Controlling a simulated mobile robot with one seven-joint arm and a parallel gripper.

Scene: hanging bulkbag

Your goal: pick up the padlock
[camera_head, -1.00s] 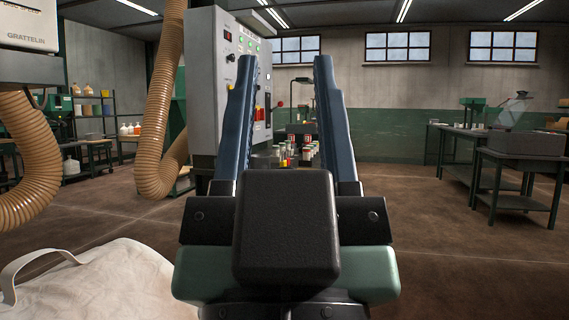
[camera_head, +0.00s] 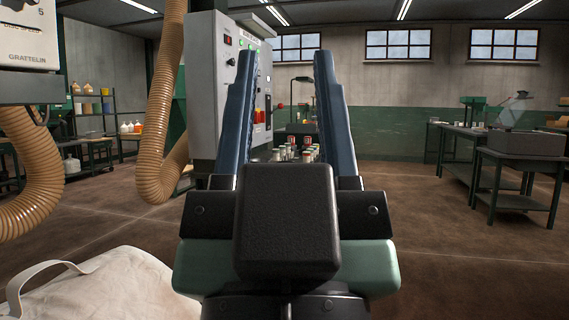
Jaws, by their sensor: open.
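My gripper (camera_head: 284,60) is in the middle of the head view, its two long blue fingers pointing up and away, wide apart, with nothing between them. I cannot make out a padlock anywhere in this view. A grey control cabinet (camera_head: 205,85) with buttons and a red-and-yellow switch stands behind the left finger, and part of it is hidden by that finger. Several small cans (camera_head: 309,153) show between the fingers, farther off; the gripper body hides what is below them.
A pale fabric bag (camera_head: 105,290) with a loop handle is at the lower left. A ribbed tan hose (camera_head: 160,120) hangs left of the cabinet, another (camera_head: 35,165) at the far left. Dark workbenches (camera_head: 520,165) stand at right. Brown floor (camera_head: 440,260) is open at right.

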